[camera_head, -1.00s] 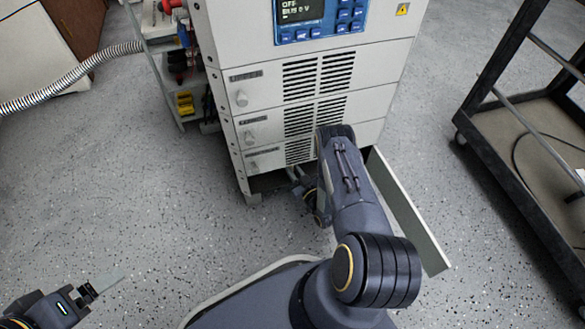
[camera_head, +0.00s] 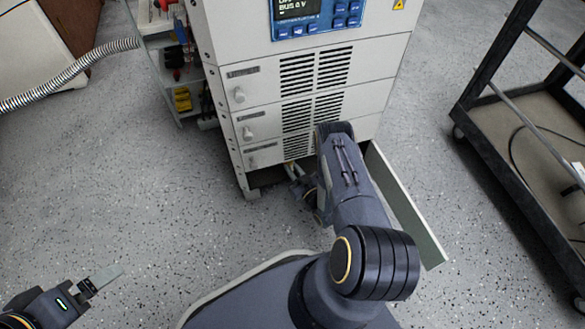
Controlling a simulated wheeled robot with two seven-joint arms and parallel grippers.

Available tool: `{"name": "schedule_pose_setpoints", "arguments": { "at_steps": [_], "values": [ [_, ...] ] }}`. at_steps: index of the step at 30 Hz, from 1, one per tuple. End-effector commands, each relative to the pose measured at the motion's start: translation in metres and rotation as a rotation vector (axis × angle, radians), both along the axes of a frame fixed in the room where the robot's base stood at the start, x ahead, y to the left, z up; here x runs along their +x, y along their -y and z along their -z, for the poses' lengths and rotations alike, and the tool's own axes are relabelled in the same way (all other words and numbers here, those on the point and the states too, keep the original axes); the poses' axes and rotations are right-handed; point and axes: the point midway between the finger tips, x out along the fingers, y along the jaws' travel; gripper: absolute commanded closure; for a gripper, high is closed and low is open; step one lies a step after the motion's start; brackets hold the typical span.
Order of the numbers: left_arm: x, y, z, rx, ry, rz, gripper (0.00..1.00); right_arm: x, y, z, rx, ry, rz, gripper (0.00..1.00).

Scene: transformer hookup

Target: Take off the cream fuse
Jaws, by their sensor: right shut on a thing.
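The cream fuse cannot be made out clearly. A small pale piece shows at the tip of my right gripper (camera_head: 297,178), in the dark low opening of the grey cabinet (camera_head: 262,92). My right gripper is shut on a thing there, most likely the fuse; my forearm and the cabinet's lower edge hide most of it. My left gripper (camera_head: 104,276) is low at the left, over bare floor and far from the cabinet.
An open panel (camera_head: 408,205) stands out from the cabinet's bottom, right of my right arm. A black-framed cart (camera_head: 492,137) stands at the right. A shelf (camera_head: 165,88) with coloured items and a ribbed hose (camera_head: 75,72) are at the left. Floor at the left front is clear.

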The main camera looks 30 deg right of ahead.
Motion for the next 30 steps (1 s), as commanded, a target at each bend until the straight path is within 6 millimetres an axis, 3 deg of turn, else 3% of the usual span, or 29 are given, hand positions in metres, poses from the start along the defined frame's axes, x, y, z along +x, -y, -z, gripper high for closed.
{"name": "schedule_pose_setpoints", "arguments": {
  "at_steps": [18,30],
  "values": [
    [0.0,0.0,-0.014,0.0,0.0,0.0,0.05,-0.045,-0.011,-0.001,0.0,-0.001,0.0,1.0],
    [0.0,0.0,-0.014,0.0,0.0,0.0,0.05,-0.042,-0.011,-0.006,-0.001,0.001,-0.001,1.0]
  ]
}}
